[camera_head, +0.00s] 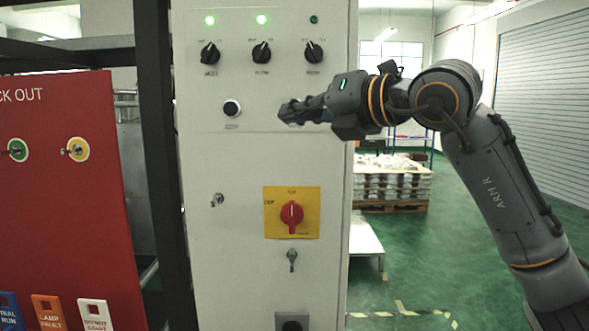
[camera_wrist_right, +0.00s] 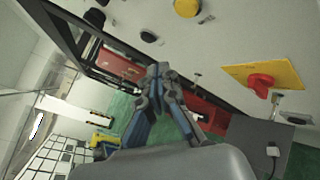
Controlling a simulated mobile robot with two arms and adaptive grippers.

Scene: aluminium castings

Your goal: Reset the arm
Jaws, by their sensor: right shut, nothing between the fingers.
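My right arm (camera_head: 505,185) comes in from the right in the head view, bent at the elbow. Its gripper (camera_head: 284,112) points left in front of the white control cabinet (camera_head: 240,165), above the red rotary switch (camera_head: 291,213) on its yellow plate. The gripper is shut and empty. In the right wrist view its fingers (camera_wrist_right: 157,72) are together, with nothing between them. The red switch also shows there (camera_wrist_right: 261,84), apart from the fingers. Whether the fingertips touch the cabinet cannot be told. My left gripper is in neither view.
The cabinet carries three black knobs (camera_head: 261,53), two green lamps lit, a push button (camera_head: 232,108) and a key (camera_head: 292,257). A red lockout board (camera_head: 65,200) stands left. Stacked castings on a pallet (camera_head: 392,185) stand behind. Green floor is open at right.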

